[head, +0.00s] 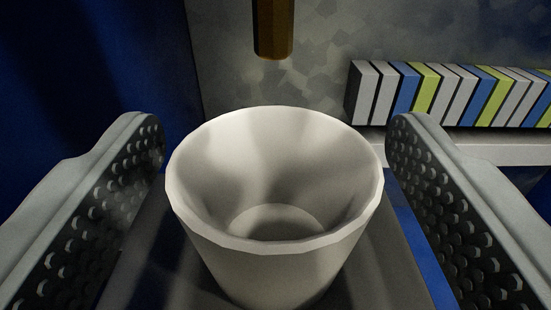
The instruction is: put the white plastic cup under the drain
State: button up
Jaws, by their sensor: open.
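The white plastic cup (275,255) stands upright between the two fingers of my gripper (275,165). The gripper is open, with a narrow gap between the cup and each finger. The cup looks empty inside. A brown, downward-pointing pipe end (272,30), which looks like the drain, shows at the top middle. In the picture it is above and beyond the cup's far rim. Its upper part is cut off by the frame edge. The cup stands on a dark grey surface (378,270); its base is partly out of the frame.
A row of grey, blue and green book-like blocks (450,92) stands on a pale shelf (460,147) at the right. A mottled grey wall or floor (225,60) lies behind. A dark blue surface (80,60) fills the left. A blue strip (425,250) borders the dark surface at right.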

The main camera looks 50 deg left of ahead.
jog(key=v, duration=1.1)
dwell(1.1)
